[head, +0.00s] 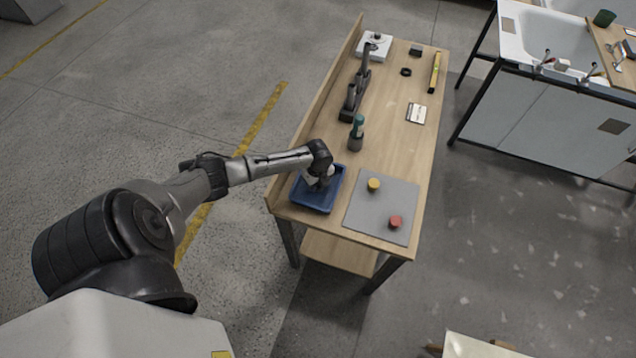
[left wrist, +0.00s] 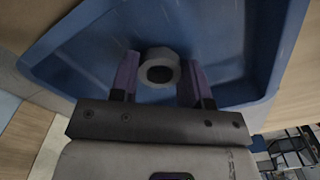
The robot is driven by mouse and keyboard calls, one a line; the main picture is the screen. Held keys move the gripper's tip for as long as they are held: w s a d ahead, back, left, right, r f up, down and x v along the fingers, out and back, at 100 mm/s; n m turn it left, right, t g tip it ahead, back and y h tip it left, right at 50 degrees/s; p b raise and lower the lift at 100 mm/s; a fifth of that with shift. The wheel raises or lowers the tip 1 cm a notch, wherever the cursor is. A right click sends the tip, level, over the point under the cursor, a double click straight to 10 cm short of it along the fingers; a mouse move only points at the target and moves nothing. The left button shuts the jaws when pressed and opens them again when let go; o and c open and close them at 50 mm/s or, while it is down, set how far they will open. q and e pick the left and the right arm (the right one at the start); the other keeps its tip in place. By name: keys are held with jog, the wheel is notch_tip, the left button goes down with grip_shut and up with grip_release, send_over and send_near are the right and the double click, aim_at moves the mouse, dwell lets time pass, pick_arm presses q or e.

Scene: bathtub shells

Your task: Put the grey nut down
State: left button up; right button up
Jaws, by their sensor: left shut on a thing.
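The grey nut (left wrist: 160,55) is between the two fingers of my left gripper (left wrist: 160,80) in the left wrist view, with its round hole facing the camera. The gripper is shut on it. The nut is in or just over the blue tray (left wrist: 85,50); I cannot tell whether it touches the floor of the tray. In the head view my left gripper (head: 318,181) points down into the blue tray (head: 309,206) at the near left of the workbench, and the nut is hidden. My right gripper is not in view.
A grey mat (head: 370,215) right of the tray holds a yellow piece (head: 374,184) and a red piece (head: 395,221). A green-topped bottle (head: 357,130) and a dark stand (head: 355,95) are behind the tray. A raised board (head: 312,115) edges the bench's left side.

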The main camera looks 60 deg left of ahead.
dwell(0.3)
pick_arm(q)
jog(key=shift+f, duration=0.2)
jog(key=o, duration=1)
jog(key=shift+r, duration=0.1)
